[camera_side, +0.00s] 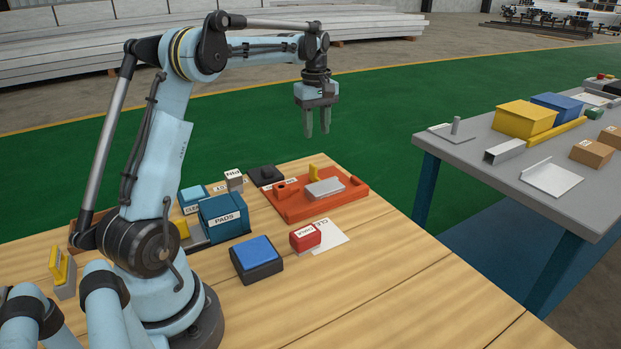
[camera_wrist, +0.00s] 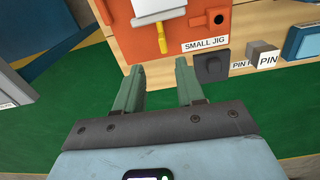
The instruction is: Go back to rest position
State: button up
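My gripper (camera_side: 318,128) hangs high above the far edge of the wooden table, with its two fingers pointing down. In the wrist view the gripper (camera_wrist: 165,80) shows its two green fingers apart with nothing between them. The orange jig (camera_side: 312,203) lies on the table below, with a grey plate (camera_side: 325,188) on it and a yellow piece (camera_side: 314,171) at its far side. In the wrist view the jig (camera_wrist: 185,38) carries the label "SMALL JIG". My gripper touches none of these.
On the wooden table (camera_side: 400,270) stand a blue PADS box (camera_side: 224,218), a blue-topped block (camera_side: 257,258), a red block (camera_side: 305,237) on a white card and a black block (camera_side: 265,176). A grey table (camera_side: 470,155) with boxes stands at right. The air around my gripper is clear.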

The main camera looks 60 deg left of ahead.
jog(key=s+d+r+m+t, duration=0.15)
jog(key=s+d+m, duration=0.35)
jog(key=d, duration=0.5)
jog(key=s+d+r+m+t, duration=0.1)
jog(key=s+d+m+t, duration=0.2)
jog(key=d+m, duration=0.6)
jog(key=s+d+f+m+t, duration=0.2)
jog(key=s+d+f+m, duration=0.1)
jog(key=d, duration=0.4)
jog(key=s+f, duration=0.1)
jog(key=s, duration=0.1)
jog(key=shift+s, duration=0.35)
